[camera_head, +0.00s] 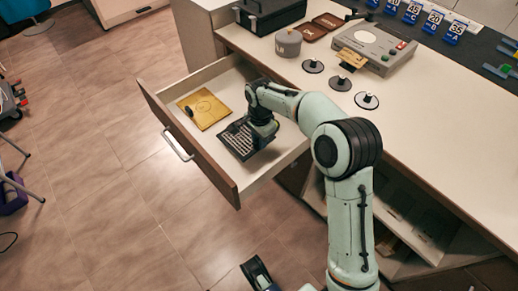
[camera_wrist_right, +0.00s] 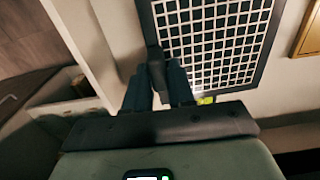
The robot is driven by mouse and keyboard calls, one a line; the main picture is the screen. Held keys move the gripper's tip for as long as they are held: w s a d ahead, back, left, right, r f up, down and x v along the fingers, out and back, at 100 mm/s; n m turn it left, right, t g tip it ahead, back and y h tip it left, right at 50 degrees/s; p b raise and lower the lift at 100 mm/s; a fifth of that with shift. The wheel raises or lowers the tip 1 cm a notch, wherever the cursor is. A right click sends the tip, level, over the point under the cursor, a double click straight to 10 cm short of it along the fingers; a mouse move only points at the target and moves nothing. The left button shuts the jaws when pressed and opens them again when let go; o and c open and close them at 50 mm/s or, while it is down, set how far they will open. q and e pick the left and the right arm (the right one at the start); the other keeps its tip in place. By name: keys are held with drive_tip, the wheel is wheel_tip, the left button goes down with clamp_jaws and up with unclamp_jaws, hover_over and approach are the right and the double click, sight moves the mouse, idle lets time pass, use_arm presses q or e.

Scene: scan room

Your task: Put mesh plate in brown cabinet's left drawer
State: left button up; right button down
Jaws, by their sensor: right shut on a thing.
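The mesh plate (camera_head: 238,143), a dark frame with a light grid, is inside the open drawer (camera_head: 185,142) of the brown-fronted cabinet, near the drawer's front right part. My right gripper (camera_head: 246,126) reaches down into the drawer and is shut on the plate's dark handle. In the right wrist view the mesh plate (camera_wrist_right: 215,40) fills the upper right, and the fingertips of the right gripper (camera_wrist_right: 158,75) close around the handle at its edge. I cannot tell whether the plate touches the drawer floor.
A yellow board (camera_head: 203,110) with a dark handle lies in the drawer, left of the mesh plate. The countertop (camera_head: 300,85) holds a grey round container (camera_head: 288,43), several black discs, a grey device (camera_head: 375,48) and a black case (camera_head: 270,14).

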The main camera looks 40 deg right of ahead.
wheel_tip(320, 180, down, 5)
drive_tip(key=shift+f+b, duration=0.15)
drive_tip(key=shift+b, duration=0.4)
drive_tip(key=c, duration=1)
unclamp_jaws()
use_arm(q)
drive_tip(key=shift+w+a+f+t, duration=0.15)
drive_tip(key=shift+w+a+f, duration=0.15)
drive_tip(key=shift+w, duration=0.2)
drive_tip(key=shift+w+a+f+t, duration=0.15)
drive_tip(key=shift+w+a+f, duration=0.05)
drive_tip(key=shift+w+f, duration=0.25)
use_arm(e)
drive_tip(key=shift+o, duration=0.2)
use_arm(q)
drive_tip(key=s+d+r+g+p, duration=0.1)
drive_tip(key=s+d+r+p, duration=0.1)
drive_tip(key=s+r+p, duration=0.1)
drive_tip(key=shift+s+r, duration=0.25)
drive_tip(key=shift+s, duration=0.45)
use_arm(e)
wheel_tip(320, 180, up, 12)
drive_tip(key=shift+r, duration=0.1)
use_arm(q)
drive_tip(key=shift+d, duration=0.1)
